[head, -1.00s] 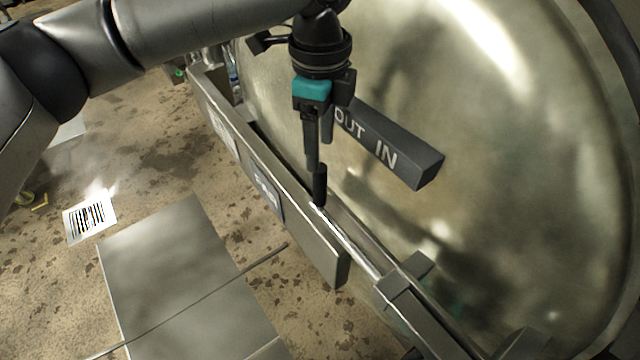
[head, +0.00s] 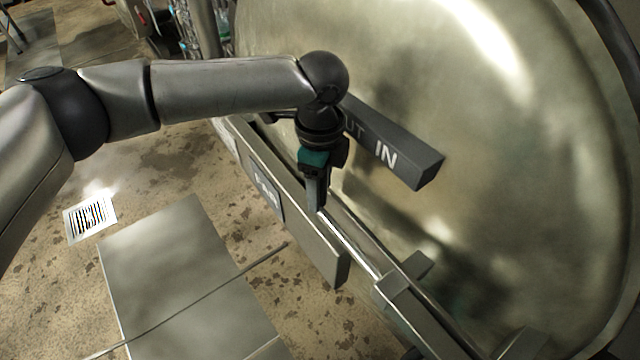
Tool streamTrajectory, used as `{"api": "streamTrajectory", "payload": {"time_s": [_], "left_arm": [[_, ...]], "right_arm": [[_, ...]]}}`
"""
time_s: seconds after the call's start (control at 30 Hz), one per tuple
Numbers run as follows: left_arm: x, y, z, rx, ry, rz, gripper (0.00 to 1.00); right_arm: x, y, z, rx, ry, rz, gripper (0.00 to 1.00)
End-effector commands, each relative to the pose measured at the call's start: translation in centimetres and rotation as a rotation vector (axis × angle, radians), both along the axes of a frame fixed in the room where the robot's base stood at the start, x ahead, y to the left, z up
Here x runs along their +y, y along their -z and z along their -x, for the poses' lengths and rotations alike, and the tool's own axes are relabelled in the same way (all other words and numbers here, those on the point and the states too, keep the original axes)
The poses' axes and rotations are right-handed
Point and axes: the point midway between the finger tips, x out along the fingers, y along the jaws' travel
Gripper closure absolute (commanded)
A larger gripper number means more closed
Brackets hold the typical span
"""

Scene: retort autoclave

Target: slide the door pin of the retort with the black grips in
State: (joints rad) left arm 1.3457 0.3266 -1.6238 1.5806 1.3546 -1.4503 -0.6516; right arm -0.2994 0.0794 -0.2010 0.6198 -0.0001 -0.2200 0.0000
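The door pin (head: 350,243) is a bright silver rod lying along the rail in front of the retort's large round metal door (head: 520,150). Its lower right end meets a grey block (head: 397,285) on the rail. My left gripper (head: 317,206) points down at the upper left end of the visible rod, where the black grip stands. The fingers cover the grip, so I cannot see whether they are closed on it. A dark bar with "IN" lettering (head: 410,165) sticks out behind the gripper; my arm partly covers the other word. My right gripper is not in view.
A grey plate (head: 185,275) lies at lower left with a thin rod (head: 215,288) across it. A dark sign (head: 264,187) is on the rail's front.

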Motion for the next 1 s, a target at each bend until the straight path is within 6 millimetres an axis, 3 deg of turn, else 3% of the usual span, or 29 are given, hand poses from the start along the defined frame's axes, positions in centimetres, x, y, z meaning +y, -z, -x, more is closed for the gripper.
{"api": "streamTrajectory", "payload": {"time_s": [0.07,0.5,1.0], "left_arm": [[-0.02,-0.03,0.01,0.0,0.0,0.0,0.52],[-0.02,-0.06,0.01,0.0,0.0,0.0,1.0],[-0.02,-0.09,0.02,0.001,0.0,0.0,1.0]], "right_arm": [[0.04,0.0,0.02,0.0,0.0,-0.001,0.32],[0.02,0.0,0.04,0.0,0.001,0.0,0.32],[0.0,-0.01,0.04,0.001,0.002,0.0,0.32]]}}
